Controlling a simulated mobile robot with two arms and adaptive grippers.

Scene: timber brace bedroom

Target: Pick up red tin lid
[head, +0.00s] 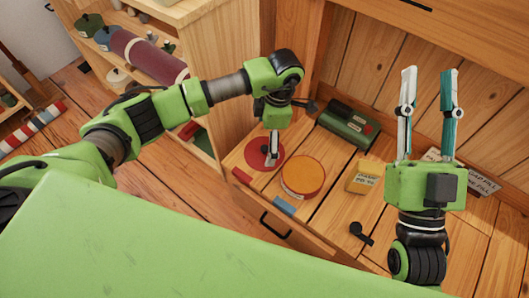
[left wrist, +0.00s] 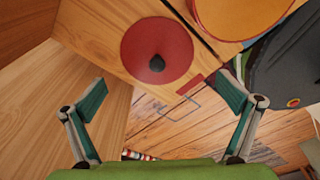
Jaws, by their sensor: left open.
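The red tin lid (head: 262,158) is a flat red disc with a small black knob in its middle. It lies on the wooden surface at the left end, near the edge; in the left wrist view the lid (left wrist: 150,42) shows whole. My left gripper (head: 272,150) points down at the lid and hides part of it in the head view. In the left wrist view its fingers (left wrist: 165,95) are wide apart with nothing between them. My right gripper (head: 431,72) points up, its two fingers apart and empty, at the right of the head view.
A round orange-topped tin (head: 303,174) stands close right of the lid. A dark green box-like object (head: 346,126), a yellow block (head: 366,176) and a small black object (head: 360,234) lie further right. A wooden shelf unit (head: 205,12) stands at the left.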

